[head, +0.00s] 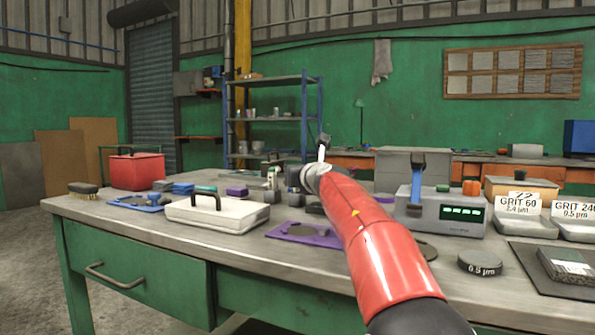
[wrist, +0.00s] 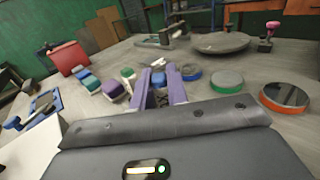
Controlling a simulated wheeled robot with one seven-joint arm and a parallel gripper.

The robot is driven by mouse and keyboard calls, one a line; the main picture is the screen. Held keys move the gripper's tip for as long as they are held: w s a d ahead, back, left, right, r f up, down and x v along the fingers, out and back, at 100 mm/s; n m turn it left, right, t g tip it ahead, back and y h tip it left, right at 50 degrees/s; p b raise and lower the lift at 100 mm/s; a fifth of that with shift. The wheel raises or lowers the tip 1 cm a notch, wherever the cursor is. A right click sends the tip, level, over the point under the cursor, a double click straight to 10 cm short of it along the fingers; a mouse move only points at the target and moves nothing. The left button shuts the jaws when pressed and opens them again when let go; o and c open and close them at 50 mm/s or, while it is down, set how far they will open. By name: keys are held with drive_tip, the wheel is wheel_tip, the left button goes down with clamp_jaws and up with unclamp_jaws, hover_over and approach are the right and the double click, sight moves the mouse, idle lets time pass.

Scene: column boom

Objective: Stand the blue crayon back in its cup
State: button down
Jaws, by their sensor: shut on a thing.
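My gripper (wrist: 160,82) reaches out over the workbench in the wrist view, its two purple-looking fingers close together. It is shut on a small bluish thing between the fingers, which may be the blue crayon, but too little of it shows to be sure. In the head view my red arm stretches over the bench and hides most of the gripper and what it holds. I cannot pick out the crayon's cup with certainty in either view.
Round discs (wrist: 285,96) and small coloured blocks (wrist: 116,90) lie around the gripper.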

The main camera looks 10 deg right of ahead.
drive_tip(key=c, duration=1.3)
unclamp_jaws()
drive_tip(key=s, duration=0.2)
drive_tip(key=s+d+b, duration=0.1)
drive_tip(key=s, duration=0.2)
drive_tip(key=s+b, duration=0.1)
drive_tip(key=s, duration=0.1)
drive_tip(key=shift+s+d, duration=0.15)
drive_tip(key=shift+s, duration=0.25)
